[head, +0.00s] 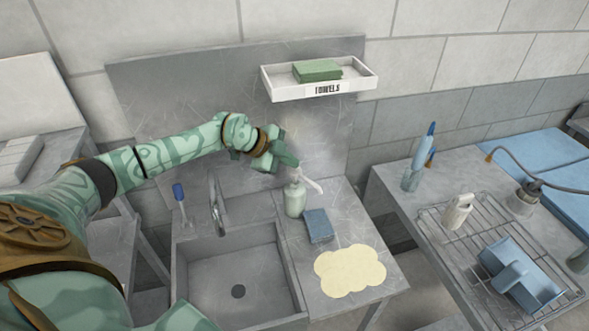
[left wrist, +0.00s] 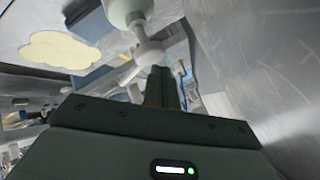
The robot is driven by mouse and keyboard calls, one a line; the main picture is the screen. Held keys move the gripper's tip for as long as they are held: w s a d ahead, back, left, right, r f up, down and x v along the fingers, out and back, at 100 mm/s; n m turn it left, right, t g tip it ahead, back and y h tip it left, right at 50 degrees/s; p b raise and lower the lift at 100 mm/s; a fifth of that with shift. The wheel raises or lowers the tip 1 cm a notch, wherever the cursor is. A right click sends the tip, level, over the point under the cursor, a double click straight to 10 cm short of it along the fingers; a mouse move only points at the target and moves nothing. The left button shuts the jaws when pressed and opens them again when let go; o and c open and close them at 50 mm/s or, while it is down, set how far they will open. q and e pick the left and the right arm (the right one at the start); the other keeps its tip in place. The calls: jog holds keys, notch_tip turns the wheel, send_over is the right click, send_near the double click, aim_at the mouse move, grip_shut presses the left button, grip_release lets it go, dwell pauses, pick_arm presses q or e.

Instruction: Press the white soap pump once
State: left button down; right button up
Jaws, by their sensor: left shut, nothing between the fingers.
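The soap pump (head: 295,199) is a pale green bottle with a white pump head and spout. It stands upright on the metal counter behind the blue sponge. My left gripper (head: 290,163) is shut and empty, just above and slightly left of the pump head. In the left wrist view, the shut fingers (left wrist: 161,88) point toward the white pump head (left wrist: 148,50), with part of the bottle (left wrist: 125,10) at the top edge. I cannot tell whether the fingertips touch the pump head. My right gripper is not in view.
A sink (head: 238,270) with a tap (head: 215,205) lies left of the pump. A blue sponge (head: 318,226) and a cream cloth (head: 350,271) lie in front of it. A towel shelf (head: 360,80) hangs above. A wire rack (head: 478,285) stands on the right table.

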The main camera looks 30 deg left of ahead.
pick_arm(q)
jog(key=shift+f, duration=0.4)
dwell(0.5)
jog(key=shift+f+b, duration=0.35)
jog(key=shift+f, duration=0.4)
dwell(0.4)
jog(key=shift+r, duration=0.1)
jog(key=shift+r+p, duration=1.35)
jog(key=shift+p, duration=0.15)
notch_tip(320, 180, up, 5)
jog(key=p, duration=0.6)
jog(key=shift+r, duration=0.1)
jog(key=shift+f, duration=0.2)
